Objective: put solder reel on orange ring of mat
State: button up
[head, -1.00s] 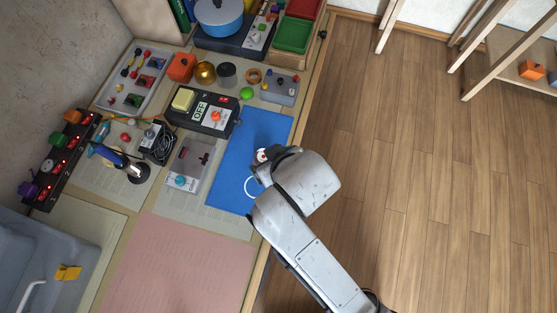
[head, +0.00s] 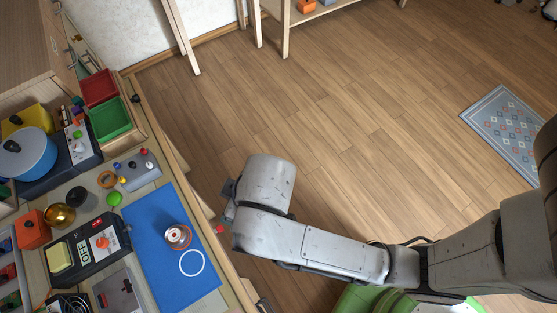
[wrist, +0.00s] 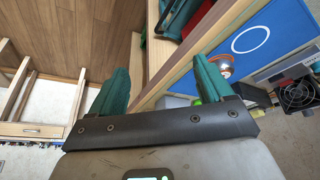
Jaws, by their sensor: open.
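The solder reel (head: 177,235) stands on the blue mat (head: 150,225), just above the white ring (head: 191,263) in the head view. Orange shows around the reel's edge; I cannot tell how much is the orange ring under it. In the wrist view the reel (wrist: 222,65) is small, partly behind the right finger, with the white ring (wrist: 250,39) beyond it. My gripper (wrist: 160,85) is open with nothing between its green fingers. It is apart from the reel, off the mat's right side; in the head view my arm hides most of it.
A switch box (head: 85,250), a gold bowl (head: 60,216), a green ball (head: 114,199) and a small grey knob box (head: 137,169) stand left of and above the mat. Green (head: 110,119) and red (head: 99,88) trays are at the back. Open wooden floor (head: 330,130) lies right.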

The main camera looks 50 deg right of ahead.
jog(key=s+d+f+m+g, duration=0.1)
jog(key=s+d+f+m, duration=0.1)
jog(key=s+d, duration=0.4)
jog(key=s+d+f+m+g+h, duration=0.1)
jog(key=s+d+f+m+g, duration=0.1)
jog(key=s+d, duration=0.4)
jog(key=d+f, duration=0.1)
jog(key=d, duration=0.2)
jog(key=shift+f, duration=0.3)
jog(key=shift+c, duration=0.2)
